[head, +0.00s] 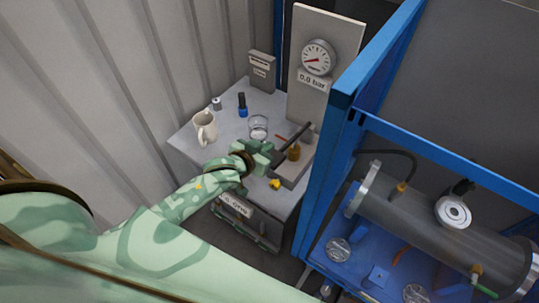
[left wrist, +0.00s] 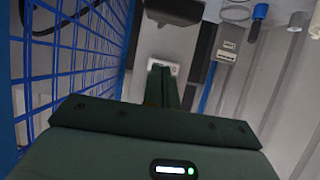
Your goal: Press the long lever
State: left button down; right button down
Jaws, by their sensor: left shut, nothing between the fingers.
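The long lever (head: 295,136) is a dark bar that slopes up to the right above a pump with a brass-coloured body (head: 293,152), on the right part of the grey bench. My left gripper (head: 268,158) is at the lever's lower left end; I cannot tell whether it touches. In the left wrist view its fingers (left wrist: 162,86) are together with nothing between them. A dark, blurred shape (left wrist: 174,10) lies beyond them at the top; I cannot tell what it is. My right gripper is not in view.
A gauge (head: 318,57) above a "0.0 bar" sign stands behind the pump. A mug (head: 205,128), a glass (head: 258,127) and a blue-black bottle (head: 242,105) stand on the bench (head: 183,139). A blue frame (head: 325,165) with a large cylinder (head: 420,215) bounds the right.

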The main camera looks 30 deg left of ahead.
pick_arm(q)
jog(key=shift+x, duration=1.05)
notch_tip(320, 180, down, 3)
jog(key=shift+r, duration=0.2)
jog(key=shift+s+f+b, duration=0.3)
jog(key=shift+f+b, duration=0.05)
jog(key=shift+f, duration=0.4)
